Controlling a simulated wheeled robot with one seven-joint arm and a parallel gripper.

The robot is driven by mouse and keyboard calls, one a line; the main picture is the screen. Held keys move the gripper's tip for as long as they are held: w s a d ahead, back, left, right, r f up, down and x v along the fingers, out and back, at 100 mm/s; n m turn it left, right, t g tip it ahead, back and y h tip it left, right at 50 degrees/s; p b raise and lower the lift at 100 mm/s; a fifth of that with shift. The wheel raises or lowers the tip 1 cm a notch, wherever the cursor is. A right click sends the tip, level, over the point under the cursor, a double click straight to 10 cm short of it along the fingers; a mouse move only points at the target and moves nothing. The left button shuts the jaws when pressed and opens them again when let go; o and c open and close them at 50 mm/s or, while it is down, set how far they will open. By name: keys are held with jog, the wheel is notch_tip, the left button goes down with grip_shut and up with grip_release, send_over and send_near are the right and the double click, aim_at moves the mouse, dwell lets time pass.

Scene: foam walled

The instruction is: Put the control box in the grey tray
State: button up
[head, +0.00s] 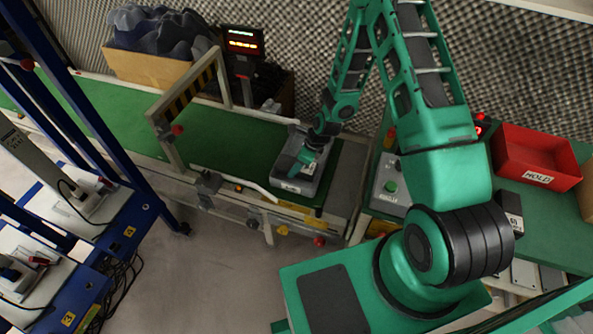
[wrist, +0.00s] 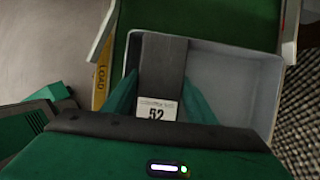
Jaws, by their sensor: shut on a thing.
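The grey tray (head: 287,184) stands on the green conveyor belt, near its right end. In the wrist view its pale inner floor and wall (wrist: 232,85) show around and to the right of what I hold. My gripper (head: 306,160) is over the tray, pointing down. In the wrist view my gripper (wrist: 158,98) is shut on the control box (wrist: 163,62), a long dark grey box with a white label reading 52. The box lies over the tray's left part in that view. I cannot tell whether it touches the tray floor.
A striped gate frame (head: 190,90) spans the belt left of the tray. A red HOLD bin (head: 535,158) and a panel with a green button (head: 389,188) are on the right. Blue racks (head: 75,120) stand at left. The belt between gate and tray is clear.

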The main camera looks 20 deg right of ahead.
jog(key=shift+s+a+f, duration=0.1)
jog(key=shift+f, duration=2.55)
jog(key=o, duration=1)
jog(key=shift+o, duration=0.2)
jog(key=v, duration=1.2)
jog(key=shift+r, duration=0.1)
